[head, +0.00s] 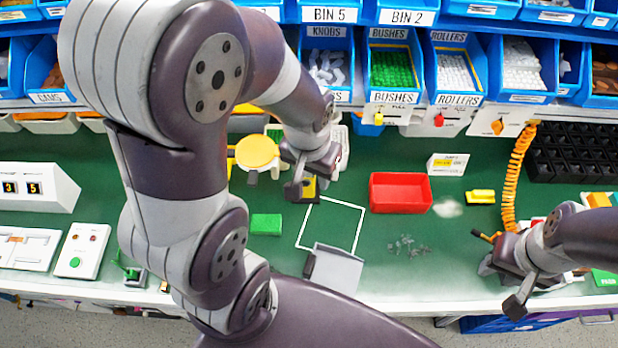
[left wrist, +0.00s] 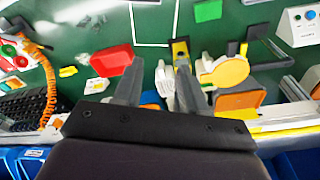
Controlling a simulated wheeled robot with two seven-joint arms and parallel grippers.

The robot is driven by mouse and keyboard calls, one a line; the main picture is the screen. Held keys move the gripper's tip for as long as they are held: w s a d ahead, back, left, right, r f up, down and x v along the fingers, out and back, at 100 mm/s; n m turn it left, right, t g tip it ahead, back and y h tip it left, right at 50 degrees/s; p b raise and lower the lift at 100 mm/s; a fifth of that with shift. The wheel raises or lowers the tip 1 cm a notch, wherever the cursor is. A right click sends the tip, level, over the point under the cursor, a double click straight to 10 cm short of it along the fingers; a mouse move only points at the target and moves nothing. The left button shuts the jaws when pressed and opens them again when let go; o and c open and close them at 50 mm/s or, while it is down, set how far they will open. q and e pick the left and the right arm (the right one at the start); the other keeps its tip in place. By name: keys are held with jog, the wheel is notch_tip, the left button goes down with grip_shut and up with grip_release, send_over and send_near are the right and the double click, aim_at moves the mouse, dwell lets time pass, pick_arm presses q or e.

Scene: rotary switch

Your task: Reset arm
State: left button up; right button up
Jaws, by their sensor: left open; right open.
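My left gripper (head: 306,180) hangs above the green bench near its middle, at the end of an arm that crosses the head view from the left. Its two fingers are apart and empty in the left wrist view (left wrist: 157,78). A small yellow-and-black piece (head: 310,188) is close beside or below the fingertips; contact cannot be told. It also shows in the left wrist view (left wrist: 181,50). My right gripper (head: 500,285) is open and empty at the right, low near the bench's front edge. I cannot tell which part is the rotary switch; small red (head: 439,119) and orange (head: 497,127) knobs sit below the bins.
A yellow round-topped fixture (head: 257,152) stands left of the left gripper. A red tray (head: 400,193) and a white-outlined square (head: 335,222) lie on the bench. An orange coiled cord (head: 516,175) hangs at the right. Blue bins (head: 390,68) line the back.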

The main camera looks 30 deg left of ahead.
pick_arm(q)
notch_tip(320, 180, down, 9)
jog(key=s+b, duration=0.2)
jog(key=b, duration=0.5)
jog(key=shift+b, duration=0.35)
jog(key=shift+s+d+r, duration=0.1)
jog(key=shift+s+r, duration=0.05)
